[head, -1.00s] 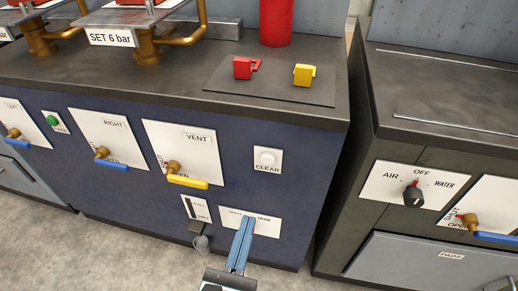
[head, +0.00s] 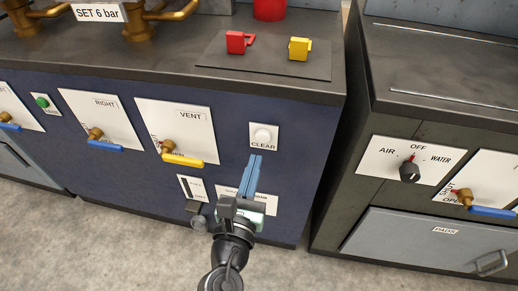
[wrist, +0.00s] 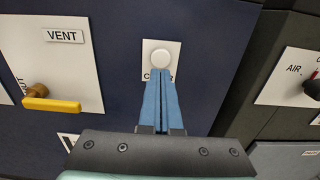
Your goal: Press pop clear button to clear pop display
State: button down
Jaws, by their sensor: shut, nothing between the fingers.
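The CLEAR button is a round white button (head: 263,134) on a white plate (head: 264,144) marked CLEAR, on the dark blue cabinet front. It also shows in the wrist view (wrist: 161,59), just beyond my fingertips. My gripper (head: 255,158) has two blue fingers shut together with nothing between them. Its tips are just below the button in the head view and also show in the wrist view (wrist: 161,72), overlapping the lower part of the plate and part of the lettering. I cannot tell whether the tips touch the plate or button. No display marked pop is seen.
The VENT valve with its yellow handle (head: 183,161) is left of the button. A partly covered plate (head: 265,201) is below it. Red (head: 237,42) and yellow (head: 299,48) blocks sit on the top. A grey cabinet with an AIR/OFF/WATER knob (head: 410,170) stands right.

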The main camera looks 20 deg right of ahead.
aim_at(262, 139)
jog(key=x, duration=0.5)
jog(key=shift+s+b, duration=0.1)
jog(key=shift+b, duration=0.3)
